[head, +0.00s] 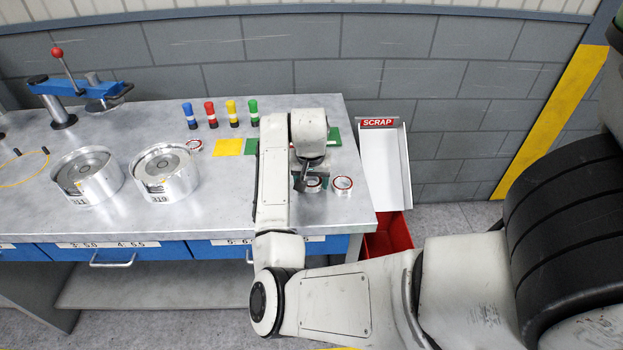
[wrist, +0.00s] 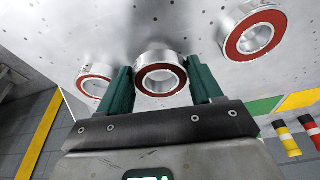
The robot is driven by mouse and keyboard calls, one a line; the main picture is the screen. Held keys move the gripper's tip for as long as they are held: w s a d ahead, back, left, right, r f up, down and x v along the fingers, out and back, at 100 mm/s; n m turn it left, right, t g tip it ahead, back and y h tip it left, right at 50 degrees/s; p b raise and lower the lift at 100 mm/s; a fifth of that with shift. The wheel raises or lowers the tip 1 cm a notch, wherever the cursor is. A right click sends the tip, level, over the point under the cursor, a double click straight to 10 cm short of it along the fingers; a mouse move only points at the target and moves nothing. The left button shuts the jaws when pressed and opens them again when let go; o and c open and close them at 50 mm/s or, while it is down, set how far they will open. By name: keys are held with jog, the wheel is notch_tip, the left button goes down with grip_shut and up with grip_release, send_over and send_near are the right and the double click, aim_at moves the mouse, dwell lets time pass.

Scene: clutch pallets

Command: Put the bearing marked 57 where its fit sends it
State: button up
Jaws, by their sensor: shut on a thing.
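My gripper (head: 312,182) points down over the right part of the bench. In the wrist view its two green fingers (wrist: 160,88) are shut on a silver bearing with a red face ring (wrist: 160,68). I cannot read its mark, so I cannot tell whether it is the 57. I cannot tell if it touches the bench. A second red-faced bearing (head: 342,184) sits just right of the gripper, and it also shows at left in the wrist view (wrist: 95,84).
A SCRAP chute (head: 393,165) with a red bin (head: 388,238) stands off the bench's right end. Yellow (head: 228,147) and green (head: 335,137) pads lie at the back. Two metal housings, one marked 319 (head: 165,173), and a blue lever press (head: 75,86) stand left. Labelled drawers (head: 115,250) are below.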

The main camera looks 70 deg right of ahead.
jog(key=shift+f, duration=0.35)
jog(key=shift+f, duration=0.2)
jog(key=o, duration=1)
jog(key=shift+f, duration=0.2)
jog(key=shift+s, duration=0.15)
jog(key=shift+r, duration=0.5)
jog(key=v, duration=0.6)
jog(key=b+v, duration=0.1)
jog(key=v, duration=0.5)
jog(key=shift+w+d+r, duration=0.1)
jog(key=shift+w+r, duration=0.1)
jog(key=shift+r, duration=0.15)
